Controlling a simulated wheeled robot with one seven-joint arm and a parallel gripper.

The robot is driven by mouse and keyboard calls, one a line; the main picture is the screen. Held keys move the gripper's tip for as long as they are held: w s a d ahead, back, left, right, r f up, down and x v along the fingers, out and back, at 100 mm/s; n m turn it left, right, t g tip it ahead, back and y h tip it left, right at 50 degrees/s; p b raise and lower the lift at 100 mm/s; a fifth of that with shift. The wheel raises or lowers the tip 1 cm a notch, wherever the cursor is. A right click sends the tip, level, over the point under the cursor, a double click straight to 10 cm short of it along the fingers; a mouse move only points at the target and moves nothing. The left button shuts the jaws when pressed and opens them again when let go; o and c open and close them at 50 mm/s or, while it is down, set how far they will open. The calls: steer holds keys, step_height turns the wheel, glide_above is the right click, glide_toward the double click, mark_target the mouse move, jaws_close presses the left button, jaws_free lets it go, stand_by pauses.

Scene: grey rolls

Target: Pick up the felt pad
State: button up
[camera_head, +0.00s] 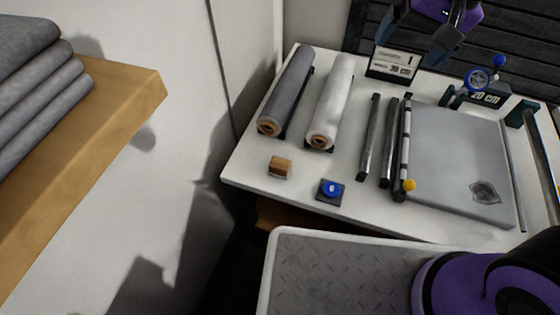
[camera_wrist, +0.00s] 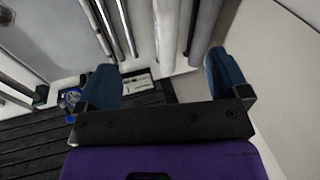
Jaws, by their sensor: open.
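I cannot tell for certain which thing is the felt pad. Candidates in the head view are a small brown block with a pale lower edge (camera_head: 280,166), in front of the rolls, and a dark grey patch (camera_head: 485,191) on the grey board (camera_head: 455,150). My gripper (camera_head: 422,32) is open and empty, high at the back of the table, well away from both. In the wrist view, its two blue fingertips (camera_wrist: 162,80) stand wide apart with nothing between them. Neither candidate can be made out in the wrist view.
A dark grey roll (camera_head: 288,88) and a white roll (camera_head: 332,98) lie on the white table, beside dark bars (camera_head: 370,135). A blue knob on a dark square (camera_head: 331,189) sits near the front edge. A grey tray (camera_head: 330,270) is in front. A wooden shelf (camera_head: 120,120) juts in left.

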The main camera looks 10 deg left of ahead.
steer(key=w+a+f+g, duration=0.2)
steer(key=a+f, duration=1)
steer(key=m+h, duration=0.1)
steer(key=h, duration=0.2)
glide_toward(280, 163)
steer(key=shift+s+d, duration=0.15)
steer(key=shift+d, duration=0.35)
steer(key=f, duration=1.1)
steer(key=shift+a+f, duration=0.1)
steer(key=shift+a, duration=0.25)
steer(key=shift+c, duration=0.2)
steer(key=c, duration=1)
